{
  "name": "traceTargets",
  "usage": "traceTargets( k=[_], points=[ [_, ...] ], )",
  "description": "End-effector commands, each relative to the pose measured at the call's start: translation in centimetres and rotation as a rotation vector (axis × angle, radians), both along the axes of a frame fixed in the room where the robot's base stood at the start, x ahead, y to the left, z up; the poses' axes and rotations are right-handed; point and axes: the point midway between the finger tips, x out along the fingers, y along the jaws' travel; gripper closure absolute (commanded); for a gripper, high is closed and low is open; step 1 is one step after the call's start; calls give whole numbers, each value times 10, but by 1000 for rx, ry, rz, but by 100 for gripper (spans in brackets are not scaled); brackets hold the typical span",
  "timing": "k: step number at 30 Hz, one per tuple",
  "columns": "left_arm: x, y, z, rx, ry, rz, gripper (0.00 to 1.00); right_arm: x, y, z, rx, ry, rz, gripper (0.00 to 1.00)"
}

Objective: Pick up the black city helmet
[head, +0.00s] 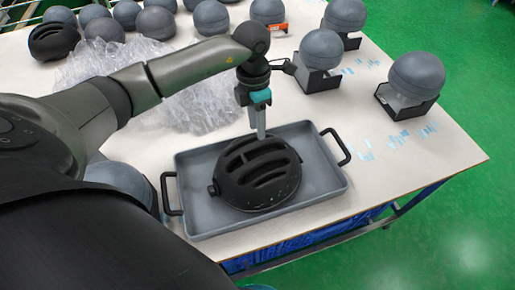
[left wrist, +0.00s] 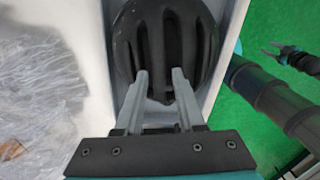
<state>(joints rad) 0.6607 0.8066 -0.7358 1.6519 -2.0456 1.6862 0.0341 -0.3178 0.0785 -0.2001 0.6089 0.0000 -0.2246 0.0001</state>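The black city helmet (head: 257,174), a vented dome, sits in a grey tray (head: 325,189) with black handles. It also shows in the left wrist view (left wrist: 165,45), partly behind the fingers. My left gripper (head: 261,135) points down at the helmet's far edge. In the left wrist view its two fingers (left wrist: 159,74) are apart with nothing clamped between them, and their tips overlap the helmet's edge; contact cannot be told. My right gripper (left wrist: 272,48) shows small at the right of the left wrist view, its fingers apart and empty, over the green floor.
Crumpled clear plastic (head: 190,105) lies left of the tray. Grey balls on black stands (head: 415,80) line the right side. More grey balls and another black helmet (head: 53,42) are at the back left. The table's front edge is close to the tray.

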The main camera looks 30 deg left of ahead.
Motion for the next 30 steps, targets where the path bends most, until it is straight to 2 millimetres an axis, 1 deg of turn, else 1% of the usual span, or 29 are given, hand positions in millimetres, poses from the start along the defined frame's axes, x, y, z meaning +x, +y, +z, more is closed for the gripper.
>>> traceTargets(
  k=[1,3,6,9,11,15,18,21,26,27,30],
  points=[
    [-1,-1,-9,-2,5,0,62,2,0,0,1,-4,0,50],
    [-1,-2,-16,-2,1,0,62,8,1,0,2,-13,0,50],
    [-1,-2,-21,-1,1,0,62,20,1,0,3,-32,0,50],
    [-2,-3,-28,-2,2,1,62,28,2,1,5,-47,0,50],
    [-3,-3,-36,-2,2,0,62,28,2,1,4,-48,0,50],
    [-5,-4,-59,-4,3,1,62,27,2,1,4,-47,0,50],
    [-4,-4,-69,-2,0,0,62,25,2,0,4,-43,0,50],
    [-4,-4,-73,-1,0,0,62,22,1,0,3,-38,0,50],
    [-4,-4,-73,-2,-1,-1,62,19,1,0,3,-32,0,50],
    [-4,-4,-73,-2,-1,-1,63,19,1,0,3,-32,0,50],
    [-4,-4,-73,-2,-1,-1,74,18,1,0,3,-31,0,50]
  ],
)
